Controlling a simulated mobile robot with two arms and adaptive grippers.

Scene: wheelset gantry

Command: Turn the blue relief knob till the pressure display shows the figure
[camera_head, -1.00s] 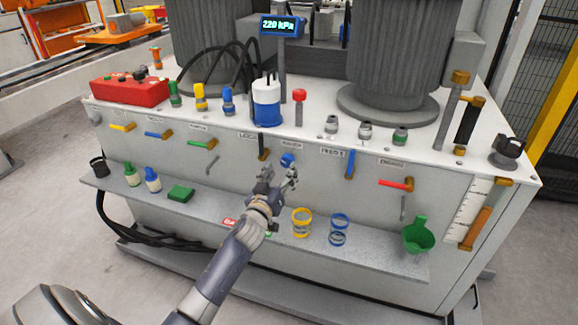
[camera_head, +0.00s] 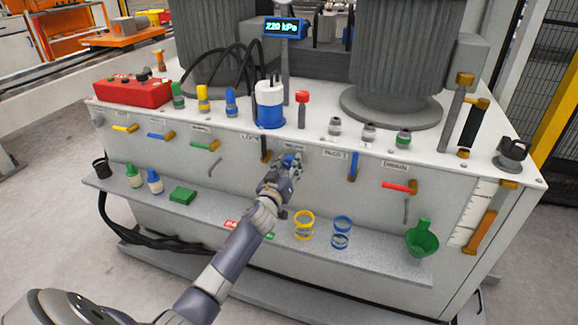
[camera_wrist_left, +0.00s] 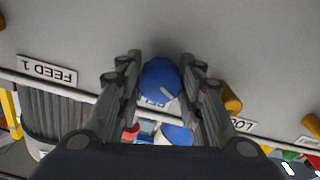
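The blue relief knob (camera_head: 289,160) sits on the front panel of the white gantry cabinet, below a small label. In the left wrist view the knob (camera_wrist_left: 160,80) lies between my two fingertips, with a light mark on its face. My left gripper (camera_head: 287,163) reaches it from the front, a finger on each side; in the wrist view the fingers (camera_wrist_left: 160,78) sit close against its sides, with no clear gap. The pressure display (camera_head: 285,27) on its post reads 220 kPa. My right gripper is not in view.
A lever with a brown handle (camera_head: 266,148) hangs just left of the knob; a blue-handled lever (camera_head: 352,165) hangs to the right. The shelf (camera_head: 375,254) below carries yellow rings (camera_head: 303,225), blue rings (camera_head: 342,232) and a green funnel (camera_head: 422,240). A white-and-blue canister (camera_head: 270,103) stands above.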

